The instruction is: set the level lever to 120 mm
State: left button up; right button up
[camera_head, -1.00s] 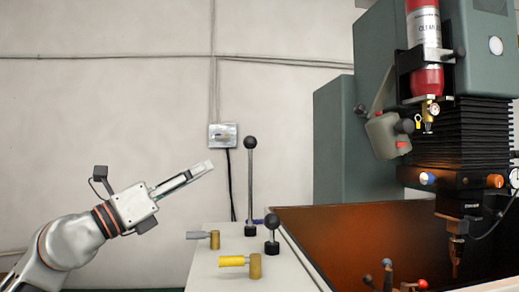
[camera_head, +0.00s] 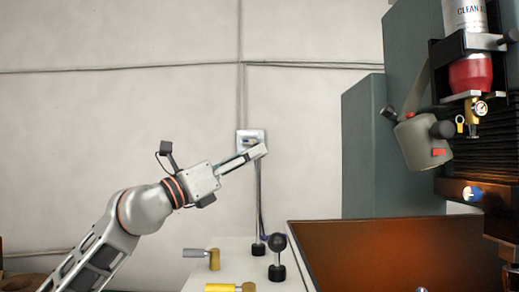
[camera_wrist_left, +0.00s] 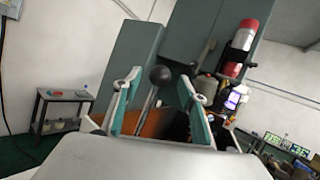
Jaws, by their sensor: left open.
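A tall lever (camera_head: 259,205) stands upright on the white bench top; its upper end is hidden behind my left gripper in the head view. A shorter lever with a black ball knob (camera_head: 277,242) stands beside it to the right. I see no readable scale or label that tells which is the level lever. My left gripper (camera_head: 262,149) is at the height of the tall lever's top. In the left wrist view my left gripper (camera_wrist_left: 160,77) is open, with a black ball knob (camera_wrist_left: 160,75) on a rod showing between its fingers; contact cannot be told. My right gripper is not in view.
A grey handle on a brass post (camera_head: 213,259) and a yellow handle (camera_head: 220,288) are at the bench front. A brown-walled tank (camera_head: 390,250) and the green machine (camera_head: 365,150) stand at the right. A side table (camera_wrist_left: 62,97) shows in the wrist view. The wall side is clear.

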pick_arm(q)
jog(key=x, duration=0.3)
jog(key=shift+d, duration=0.1)
jog(key=shift+w+d, duration=0.1)
jog(key=shift+w, duration=0.1)
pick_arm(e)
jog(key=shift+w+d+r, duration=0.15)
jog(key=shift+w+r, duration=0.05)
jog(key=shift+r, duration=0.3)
pick_arm(q)
grip_shut()
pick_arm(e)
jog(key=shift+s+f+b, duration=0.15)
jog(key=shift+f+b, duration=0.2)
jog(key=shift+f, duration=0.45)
pick_arm(q)
notch_tip(320, 180, down, 4)
jog(key=shift+r, duration=0.1)
grip_release()
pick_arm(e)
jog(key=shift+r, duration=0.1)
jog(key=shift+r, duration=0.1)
